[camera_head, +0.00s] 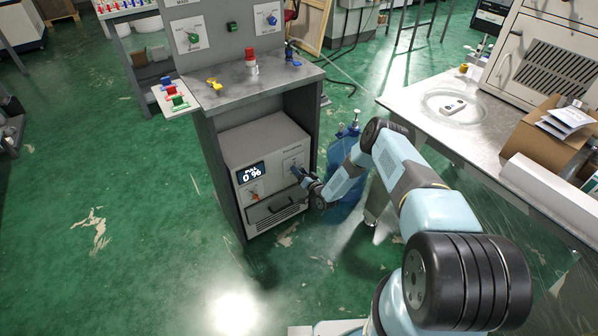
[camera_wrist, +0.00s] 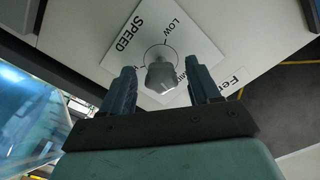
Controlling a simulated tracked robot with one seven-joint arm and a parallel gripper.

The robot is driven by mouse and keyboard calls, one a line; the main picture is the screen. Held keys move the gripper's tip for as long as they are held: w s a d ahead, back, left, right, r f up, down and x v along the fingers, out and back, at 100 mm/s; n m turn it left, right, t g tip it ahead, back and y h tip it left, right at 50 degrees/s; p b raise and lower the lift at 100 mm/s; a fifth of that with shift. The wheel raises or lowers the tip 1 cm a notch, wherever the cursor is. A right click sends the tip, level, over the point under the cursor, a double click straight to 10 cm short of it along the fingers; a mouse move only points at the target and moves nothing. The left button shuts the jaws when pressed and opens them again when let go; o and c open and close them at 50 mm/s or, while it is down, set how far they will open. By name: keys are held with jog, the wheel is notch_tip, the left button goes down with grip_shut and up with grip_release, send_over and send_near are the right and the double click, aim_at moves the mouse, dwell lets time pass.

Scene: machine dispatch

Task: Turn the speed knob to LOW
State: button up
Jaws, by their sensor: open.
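The grey speed knob (camera_wrist: 160,75) sits on a white SPEED plate (camera_wrist: 125,55) in the wrist view. The word LOW is printed beyond the knob, with a tick mark at the circle around it. Other labels are partly hidden by my fingers, and I cannot tell where the knob points. My gripper (camera_wrist: 161,68) is open, with one finger on each side of the knob and visible gaps between. In the head view my gripper (camera_head: 301,173) is at the right of the front of the grey machine (camera_head: 268,148) and hides the knob.
The machine stands on a shelf inside a dark grey cabinet (camera_head: 222,178). Its display (camera_head: 251,173) seems to read FULL and 0 %. An orange-red control (camera_head: 254,196) and a drawer handle (camera_head: 270,212) are close by. A blue water bottle (camera_head: 345,200) stands beside the cabinet, near my arm.

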jog(key=shift+w+a, duration=0.25)
jog(key=shift+w, duration=0.25)
jog(key=shift+c, duration=0.3)
jog(key=c, duration=1)
